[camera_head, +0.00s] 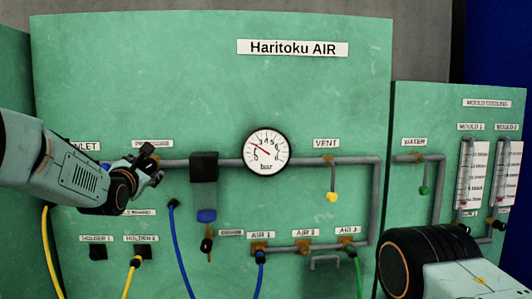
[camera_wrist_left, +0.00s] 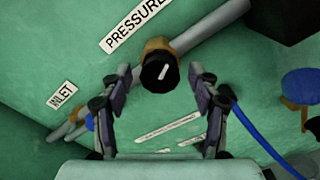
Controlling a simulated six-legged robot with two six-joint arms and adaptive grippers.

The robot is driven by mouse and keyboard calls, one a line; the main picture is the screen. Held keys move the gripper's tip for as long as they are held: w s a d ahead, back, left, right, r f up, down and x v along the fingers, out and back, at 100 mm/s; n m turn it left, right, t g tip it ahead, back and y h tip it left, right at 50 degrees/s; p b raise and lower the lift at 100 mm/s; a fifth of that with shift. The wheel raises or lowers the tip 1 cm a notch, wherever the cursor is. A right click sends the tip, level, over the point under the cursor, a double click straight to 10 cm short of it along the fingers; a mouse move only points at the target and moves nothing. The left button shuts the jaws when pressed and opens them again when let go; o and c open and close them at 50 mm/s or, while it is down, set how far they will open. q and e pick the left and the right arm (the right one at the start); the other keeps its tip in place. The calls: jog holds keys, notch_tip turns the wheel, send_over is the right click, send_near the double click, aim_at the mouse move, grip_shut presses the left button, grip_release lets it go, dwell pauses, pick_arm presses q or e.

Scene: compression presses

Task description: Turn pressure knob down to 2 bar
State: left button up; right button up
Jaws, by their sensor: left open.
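The black pressure knob with a white mark (camera_wrist_left: 160,72) sits on a brass fitting on the grey pipe, under the PRESSURE label (camera_wrist_left: 135,22). My left gripper (camera_wrist_left: 161,78) is open, with one finger on each side of the knob; whether either touches it I cannot tell. In the head view my left gripper (camera_head: 152,166) is at the panel just below the PRESSURE label (camera_head: 153,143) and mostly hides the knob. The round bar gauge (camera_head: 266,152) has a red needle pointing to the upper left; its exact value is too small to read. My right gripper is out of view.
A dark filter unit with a blue bottom (camera_head: 206,214) hangs right of my left gripper. A blue hose (camera_head: 176,245) and a yellow hose (camera_head: 129,280) hang below. The yellow vent handle (camera_head: 332,197) is farther right. My right arm is at the lower right.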

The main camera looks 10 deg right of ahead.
pick_arm(q)
jog(key=shift+s+b, duration=0.35)
jog(key=shift+s, duration=0.4)
jog(key=s+b, duration=0.1)
jog(key=s, duration=0.4)
jog(key=shift+s+a+b, duration=0.1)
jog(key=shift+s+b, duration=0.25)
